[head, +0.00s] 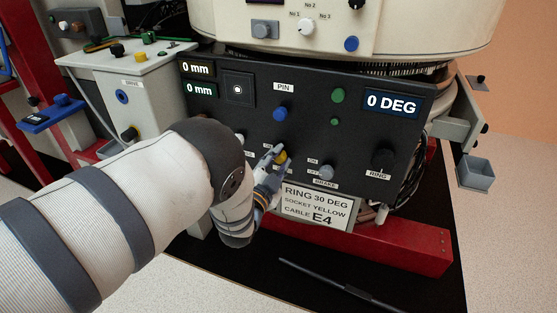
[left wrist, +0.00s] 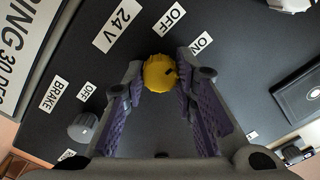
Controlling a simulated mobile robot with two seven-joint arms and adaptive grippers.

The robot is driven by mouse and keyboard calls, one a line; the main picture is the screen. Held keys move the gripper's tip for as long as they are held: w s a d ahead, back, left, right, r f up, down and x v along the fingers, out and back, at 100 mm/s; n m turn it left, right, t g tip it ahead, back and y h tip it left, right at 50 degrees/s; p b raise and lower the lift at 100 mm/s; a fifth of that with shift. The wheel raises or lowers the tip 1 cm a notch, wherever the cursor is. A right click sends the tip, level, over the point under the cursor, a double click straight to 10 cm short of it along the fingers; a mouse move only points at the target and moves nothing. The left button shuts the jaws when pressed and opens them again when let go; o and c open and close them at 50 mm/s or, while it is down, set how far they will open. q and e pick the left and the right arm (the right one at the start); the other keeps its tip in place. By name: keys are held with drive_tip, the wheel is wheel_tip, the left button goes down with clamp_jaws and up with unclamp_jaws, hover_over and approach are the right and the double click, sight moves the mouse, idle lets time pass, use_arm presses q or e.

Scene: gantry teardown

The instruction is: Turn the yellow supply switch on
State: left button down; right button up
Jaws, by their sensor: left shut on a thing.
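The yellow supply switch (head: 283,157) is a round knob on the front of the dark control panel. It shows larger in the left wrist view (left wrist: 158,72), beside labels reading 24 V, OFF and ON. My left gripper (head: 277,158) is at the panel, shut on the yellow knob. In the left wrist view the purple-padded fingers (left wrist: 163,82) stand on either side of it. A small dark mark shows on the knob, but I cannot tell which label it points to. My right gripper is not in view.
The dark panel (head: 305,105) also bears a blue PIN knob (head: 280,114), a grey BRAKE knob (head: 326,172), a black RING knob (head: 383,158) and green buttons. Its display (head: 392,103) reads 0 DEG. A white sign (head: 318,206) hangs below the panel, above a red beam (head: 400,245).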

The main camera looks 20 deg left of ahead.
use_arm(q)
drive_tip(key=c, duration=1.3)
unclamp_jaws()
drive_tip(key=s, duration=1.2)
drive_tip(key=shift+a, duration=0.2)
